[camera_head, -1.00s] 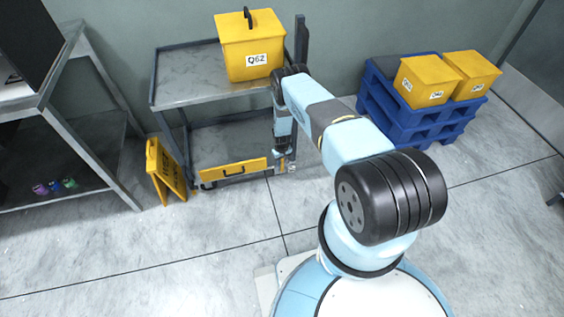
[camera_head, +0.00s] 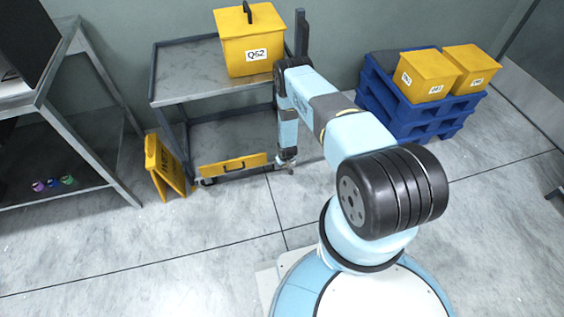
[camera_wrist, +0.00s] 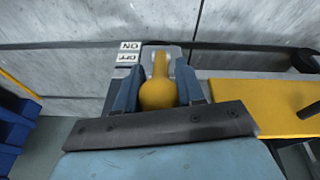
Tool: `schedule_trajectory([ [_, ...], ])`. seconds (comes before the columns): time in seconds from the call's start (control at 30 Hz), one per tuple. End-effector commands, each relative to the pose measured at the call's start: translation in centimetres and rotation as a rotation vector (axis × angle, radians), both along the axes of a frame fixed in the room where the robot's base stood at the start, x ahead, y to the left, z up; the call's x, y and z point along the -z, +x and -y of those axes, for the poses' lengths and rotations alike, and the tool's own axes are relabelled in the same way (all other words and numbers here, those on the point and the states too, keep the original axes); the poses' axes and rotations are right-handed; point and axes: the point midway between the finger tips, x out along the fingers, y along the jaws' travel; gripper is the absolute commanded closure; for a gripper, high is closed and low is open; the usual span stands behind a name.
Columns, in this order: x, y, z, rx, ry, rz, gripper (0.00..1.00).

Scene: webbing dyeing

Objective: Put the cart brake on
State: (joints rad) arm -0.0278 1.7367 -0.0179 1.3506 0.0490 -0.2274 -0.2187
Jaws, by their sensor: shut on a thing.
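The cart (camera_head: 190,75) is a grey two-shelf trolley standing against the wall in the head view. My gripper (camera_head: 287,167) is low at its right front corner. In the wrist view my gripper (camera_wrist: 160,82) has its blue fingers on both sides of a yellow brake lever (camera_wrist: 157,95) with a rounded end, and is shut on it. A small plate with ON and OFF labels (camera_wrist: 128,52) shows upside down just left of the lever. The lever is too small and hidden in the head view, and I cannot tell which label it is set to.
A yellow lidded box marked Q62 (camera_head: 247,52) stands on the cart's top shelf. A yellow floor sign (camera_head: 168,168) stands left. Blue pallets (camera_head: 385,108) carry yellow boxes at right. Front floor is clear.

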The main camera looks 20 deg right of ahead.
Motion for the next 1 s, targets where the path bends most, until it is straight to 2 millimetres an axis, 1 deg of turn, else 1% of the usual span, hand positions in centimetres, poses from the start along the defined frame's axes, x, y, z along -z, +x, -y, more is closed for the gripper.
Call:
schedule_trajectory([
  [0.03,0.5,-0.9,0.0,0.002,0.001,-0.010,1.00],
  [0.2,1.6,-2.6,0.2,0.003,0.002,-0.013,1.00],
  [0.4,3.1,-4.1,0.2,0.007,0.003,-0.013,1.00],
  [0.7,4.7,-5.1,0.3,0.008,0.003,-0.011,1.00],
  [1.0,5.1,-5.2,0.3,0.008,0.004,-0.007,1.00],
])
